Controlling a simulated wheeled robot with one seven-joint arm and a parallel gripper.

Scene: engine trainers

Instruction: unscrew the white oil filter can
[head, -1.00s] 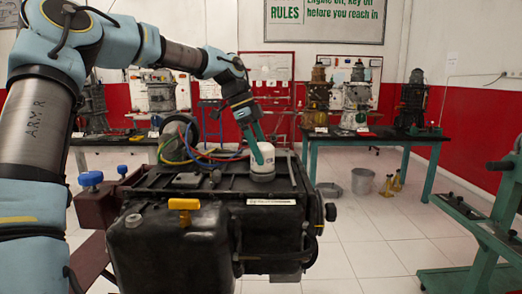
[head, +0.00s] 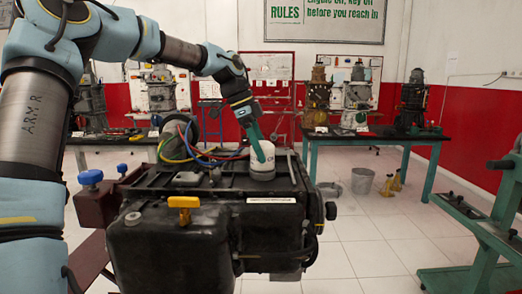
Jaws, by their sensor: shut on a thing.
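The white oil filter can (head: 263,168) stands upright on top of the black engine (head: 172,250), near its back right. My gripper (head: 259,153) reaches down to it from the upper left. Its green fingers are shut on the can at its upper part. The near finger covers the can's left front, and the far side of the grip is hidden. Dark lettering shows on the can's side. The can's base is at the engine's top; whether it is seated or slightly raised cannot be told.
Coloured wires (head: 190,150) loop just left of the can. A thin rod (head: 292,170) lies to its right. A yellow handle (head: 184,203) stands up at the engine's front. Benches with engines (head: 372,133) line the back wall. A grey bucket (head: 362,181) stands on the open floor.

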